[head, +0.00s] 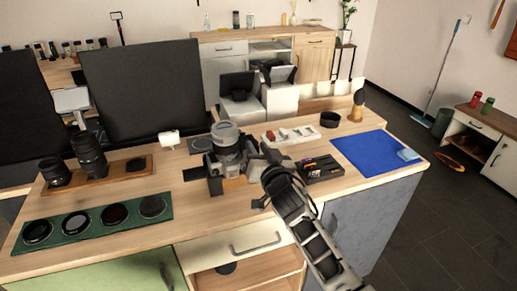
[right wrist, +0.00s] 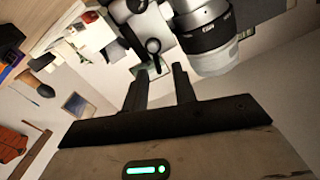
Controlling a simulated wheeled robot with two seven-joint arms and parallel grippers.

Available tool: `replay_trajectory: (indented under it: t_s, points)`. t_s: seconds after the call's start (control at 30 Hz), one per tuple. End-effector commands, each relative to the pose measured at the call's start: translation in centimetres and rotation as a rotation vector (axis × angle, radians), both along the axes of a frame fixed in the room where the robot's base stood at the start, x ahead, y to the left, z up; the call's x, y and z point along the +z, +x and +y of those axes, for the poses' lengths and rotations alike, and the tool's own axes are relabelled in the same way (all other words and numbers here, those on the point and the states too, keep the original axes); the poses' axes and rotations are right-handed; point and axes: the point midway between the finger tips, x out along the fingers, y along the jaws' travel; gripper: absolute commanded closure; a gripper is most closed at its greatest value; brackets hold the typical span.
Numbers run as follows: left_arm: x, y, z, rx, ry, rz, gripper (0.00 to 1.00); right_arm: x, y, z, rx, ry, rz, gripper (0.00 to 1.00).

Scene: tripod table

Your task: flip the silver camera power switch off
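The silver camera (head: 228,142) stands on the wooden worktop, its top and lens facing up in part. My right gripper (head: 258,163) is close against the camera's right side in the head view. In the right wrist view the gripper (right wrist: 160,78) is open, its two dark fingers apart with nothing held between them. The camera (right wrist: 203,28) fills the top there, with its ringed silver barrel to the right. A small round knob or lever (right wrist: 153,45) lies just beyond the fingertips; I cannot tell its on or off position or whether a finger touches it. My left gripper is out of view.
A lens tray (head: 140,176) and a green mat (head: 92,240) with several filters lie left. A black tray (head: 320,168), a blue mat (head: 370,150) and a white tray (head: 288,136) lie right. Dark screens (head: 150,88) rise behind.

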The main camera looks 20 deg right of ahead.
Motion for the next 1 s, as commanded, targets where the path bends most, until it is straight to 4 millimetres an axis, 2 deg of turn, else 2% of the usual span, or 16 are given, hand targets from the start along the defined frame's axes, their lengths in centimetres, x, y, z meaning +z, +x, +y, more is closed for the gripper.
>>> replay_trajectory:
  t_s: [0.17,0.3,0.53,0.8,1.0]
  points:
    - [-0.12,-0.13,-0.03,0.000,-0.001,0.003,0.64,-0.03,0.00,-0.01,0.000,0.000,0.000,0.73]
    - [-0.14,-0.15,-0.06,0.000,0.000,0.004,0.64,-0.04,-0.02,-0.01,0.000,0.000,0.000,1.00]
    - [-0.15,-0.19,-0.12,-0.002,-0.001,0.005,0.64,-0.03,-0.03,0.09,0.000,-0.024,0.000,1.00]
    - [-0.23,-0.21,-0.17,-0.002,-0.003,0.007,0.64,0.05,-0.07,0.85,0.000,-0.257,-0.008,1.00]
    - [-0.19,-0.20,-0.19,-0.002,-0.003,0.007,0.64,0.06,-0.07,0.97,0.000,-0.309,-0.010,1.00]
